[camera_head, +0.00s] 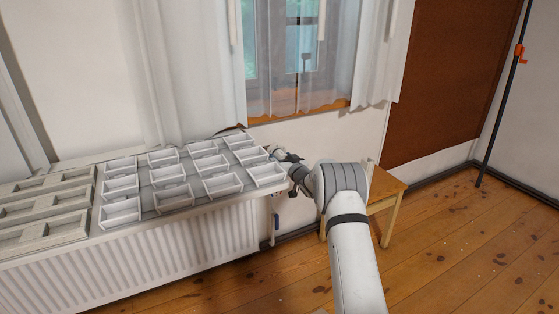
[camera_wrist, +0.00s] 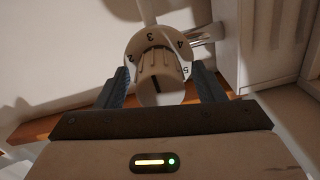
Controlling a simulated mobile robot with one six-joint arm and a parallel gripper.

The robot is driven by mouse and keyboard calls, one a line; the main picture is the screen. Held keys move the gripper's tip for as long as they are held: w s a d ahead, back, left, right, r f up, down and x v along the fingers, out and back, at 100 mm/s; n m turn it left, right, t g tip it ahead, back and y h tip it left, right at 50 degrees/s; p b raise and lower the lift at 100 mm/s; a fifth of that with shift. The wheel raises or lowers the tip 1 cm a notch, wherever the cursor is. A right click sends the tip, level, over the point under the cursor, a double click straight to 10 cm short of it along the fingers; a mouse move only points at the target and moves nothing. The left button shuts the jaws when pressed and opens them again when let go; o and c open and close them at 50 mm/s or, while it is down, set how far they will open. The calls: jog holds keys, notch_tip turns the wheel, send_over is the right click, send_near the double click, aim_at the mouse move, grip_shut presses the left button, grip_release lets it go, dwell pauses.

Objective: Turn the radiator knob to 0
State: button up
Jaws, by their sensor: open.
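The radiator knob (camera_wrist: 160,78) is cream and ridged, in the upper middle of the wrist view. A pale collar behind it shows the numbers 2, 3, 4 and 5, and a short dark mark shows on the knob's face. My gripper (camera_wrist: 161,71) is open, with one dark finger on each side of the knob. I cannot tell whether either finger touches it. In the head view my gripper (camera_head: 289,172) is at the right end of the white radiator (camera_head: 190,248), and the knob is not clearly visible there.
White open boxes (camera_head: 215,183) stand on the shelf above the radiator, with wooden frames (camera_head: 45,208) at its left. A small wooden table (camera_head: 385,185) stands behind my arm. Curtains (camera_head: 190,70) hang by the window. The wooden floor (camera_head: 460,240) at right is clear.

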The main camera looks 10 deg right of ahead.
jog(key=shift+c, duration=0.4)
jog(key=c, duration=0.9)
jog(key=shift+a, duration=0.45)
jog(key=shift+d, duration=0.25)
